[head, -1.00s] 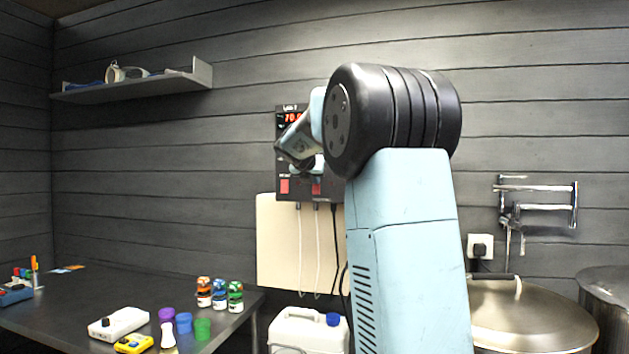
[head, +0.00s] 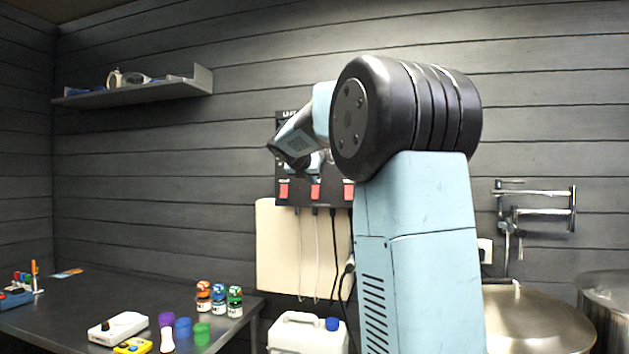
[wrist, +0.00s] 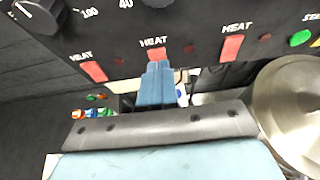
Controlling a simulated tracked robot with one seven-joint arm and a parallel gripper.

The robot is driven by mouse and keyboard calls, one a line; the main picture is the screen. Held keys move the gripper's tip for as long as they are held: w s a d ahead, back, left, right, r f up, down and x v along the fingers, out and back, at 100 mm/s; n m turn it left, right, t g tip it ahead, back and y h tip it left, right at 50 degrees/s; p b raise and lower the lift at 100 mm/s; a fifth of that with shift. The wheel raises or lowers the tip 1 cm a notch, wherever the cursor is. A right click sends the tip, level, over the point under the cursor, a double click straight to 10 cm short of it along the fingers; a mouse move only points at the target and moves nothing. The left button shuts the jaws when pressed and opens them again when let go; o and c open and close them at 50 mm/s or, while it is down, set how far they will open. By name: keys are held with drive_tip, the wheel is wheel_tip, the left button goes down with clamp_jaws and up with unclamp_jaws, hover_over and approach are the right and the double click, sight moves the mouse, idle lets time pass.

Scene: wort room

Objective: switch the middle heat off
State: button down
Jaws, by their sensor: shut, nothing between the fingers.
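The dark control panel (head: 298,197) hangs on the wall, partly covered by my arm in the head view. It carries three red switches, labelled HEAT in the wrist view. The middle heat switch (wrist: 157,55) is at upper centre there and also shows in the head view (head: 316,191). The left heat switch (wrist: 95,72) and right heat switch (wrist: 232,48) flank it. My gripper (wrist: 158,66) is shut and empty, its tips just below the middle switch and overlapping its lower edge in view; I cannot tell whether they touch. Small dull red lamps (wrist: 190,49) sit beside the switches.
A green button (wrist: 299,38) is at the panel's right. Cables and a pale board (head: 283,245) hang below. A white canister (head: 297,334) and a metal-lidded kettle (head: 535,325) stand below. The table (head: 60,318) at left holds bottles, cups and meters.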

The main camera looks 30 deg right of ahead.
drive_tip(key=w+r+v, duration=0.1)
drive_tip(key=r+v, duration=0.1)
drive_tip(key=v, duration=0.8)
drive_tip(key=shift+d, duration=0.25)
drive_tip(key=s+a+f+m+g+y, duration=0.1)
drive_tip(key=s+a+f+m+y, duration=0.2)
drive_tip(key=s+f+m, duration=0.6)
drive_tip(key=s+a+f+m+g+y, duration=0.1)
drive_tip(key=s+a+f+m+y, duration=0.2)
drive_tip(key=s+a+f+m, duration=0.3)
drive_tip(key=s+a+f+m+g+y, duration=0.2)
drive_tip(key=s+a+f+m, duration=0.3)
drive_tip(key=s+f+m, duration=0.7)
drive_tip(key=s+f, duration=0.5)
drive_tip(key=s, duration=0.3)
drive_tip(key=shift+s+a+f+y, duration=0.2)
drive_tip(key=shift+s+y, duration=0.05)
drive_tip(key=shift+y, duration=0.15)
